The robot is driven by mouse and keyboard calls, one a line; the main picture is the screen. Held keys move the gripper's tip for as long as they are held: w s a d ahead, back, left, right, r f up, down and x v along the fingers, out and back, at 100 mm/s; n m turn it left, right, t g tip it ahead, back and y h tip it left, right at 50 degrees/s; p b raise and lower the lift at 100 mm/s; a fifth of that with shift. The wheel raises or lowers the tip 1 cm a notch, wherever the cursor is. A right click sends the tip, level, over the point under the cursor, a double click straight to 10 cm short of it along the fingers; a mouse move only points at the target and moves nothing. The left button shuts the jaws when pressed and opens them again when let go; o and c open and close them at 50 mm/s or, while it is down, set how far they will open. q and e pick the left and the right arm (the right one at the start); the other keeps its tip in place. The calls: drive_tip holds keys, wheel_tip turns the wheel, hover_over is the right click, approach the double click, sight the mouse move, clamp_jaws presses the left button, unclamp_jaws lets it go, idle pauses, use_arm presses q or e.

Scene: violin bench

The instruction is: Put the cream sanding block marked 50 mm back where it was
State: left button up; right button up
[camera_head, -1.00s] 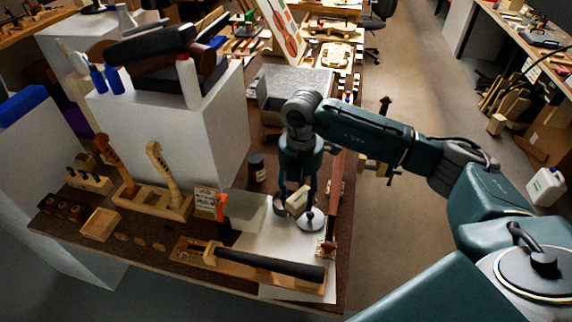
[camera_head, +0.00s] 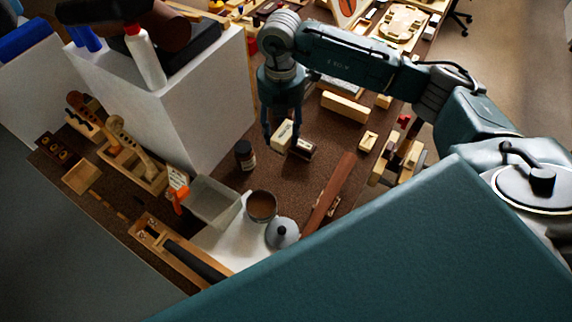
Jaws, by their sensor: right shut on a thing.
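The cream sanding block (camera_head: 281,135) is between the fingers of my right gripper (camera_head: 282,140), which is shut on it. The block is tilted, and its marking is too small to read. The gripper points down over the brown bench top (camera_head: 330,175), past the dark jar. A darker block with a pale top (camera_head: 302,149) sits right beside the right finger; I cannot tell whether they touch. Whether the held block touches the bench is unclear. My left gripper is not in view.
A small dark jar (camera_head: 244,155) stands left of the gripper. An open pot (camera_head: 261,206), a round lid (camera_head: 282,233) and a clear bin (camera_head: 213,201) are nearer. A long wooden block (camera_head: 345,107) lies beyond. A tall white box (camera_head: 200,110) rises at left.

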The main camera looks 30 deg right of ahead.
wheel_tip(320, 180, down, 8)
drive_tip(key=f+b, duration=0.1)
drive_tip(key=b, duration=0.7)
hover_over(282, 175)
wheel_tip(282, 175, down, 4)
drive_tip(key=shift+f, duration=0.55)
wheel_tip(282, 175, down, 4)
drive_tip(key=b, duration=0.3)
drive_tip(key=shift+f+b, duration=0.15)
drive_tip(key=shift+b, duration=0.15)
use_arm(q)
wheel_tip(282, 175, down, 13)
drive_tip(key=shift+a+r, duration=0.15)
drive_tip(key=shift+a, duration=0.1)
use_arm(e)
drive_tip(key=o, duration=1.1)
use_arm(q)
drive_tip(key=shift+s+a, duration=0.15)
